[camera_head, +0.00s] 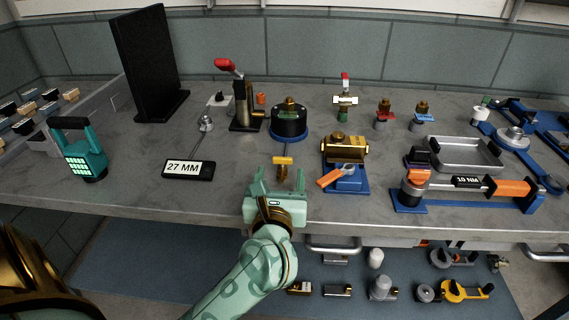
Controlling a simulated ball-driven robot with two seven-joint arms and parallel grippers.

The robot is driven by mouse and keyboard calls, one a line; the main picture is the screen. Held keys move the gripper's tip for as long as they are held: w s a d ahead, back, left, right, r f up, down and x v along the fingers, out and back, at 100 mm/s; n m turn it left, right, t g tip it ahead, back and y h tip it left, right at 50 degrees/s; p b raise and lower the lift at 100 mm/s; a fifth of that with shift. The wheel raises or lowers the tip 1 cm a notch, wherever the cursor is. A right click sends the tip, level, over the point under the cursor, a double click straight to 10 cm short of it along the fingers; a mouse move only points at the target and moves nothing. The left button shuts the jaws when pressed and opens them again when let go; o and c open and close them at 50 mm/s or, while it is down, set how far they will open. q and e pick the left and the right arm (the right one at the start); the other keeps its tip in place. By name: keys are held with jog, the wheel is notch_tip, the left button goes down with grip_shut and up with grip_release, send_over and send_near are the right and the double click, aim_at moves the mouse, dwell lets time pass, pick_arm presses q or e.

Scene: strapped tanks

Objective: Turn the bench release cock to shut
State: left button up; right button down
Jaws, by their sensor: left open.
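Several valve-like fittings stand on the bench, and I cannot tell for certain which is the release cock. A brass body (345,147) on a blue base has an orange lever (330,178) slanting down to the left. A small valve (345,101) at the back has an upright red-and-white handle. A yellow T-shaped handle (283,160) stands in front of a black round pot (289,125). My left gripper (280,183) is open, its fingers pointing away from me just below the yellow handle and left of the orange lever. My right gripper is out of view.
A black upright panel (145,60), teal device (80,150) and "27 MM" block (188,170) stand left. A red-handled clamp (240,100) is at the back. A metal tray (465,153) and "10 NM" wrench (465,183) lie right. A lower shelf (150,255) holds several parts.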

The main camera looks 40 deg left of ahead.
aim_at(282, 160)
pick_arm(q)
jog(key=x, duration=0.5)
jog(key=shift+w+b, duration=0.15)
jog(key=shift+b, duration=0.25)
jog(key=shift+c, duration=0.3)
jog(key=c, duration=0.9)
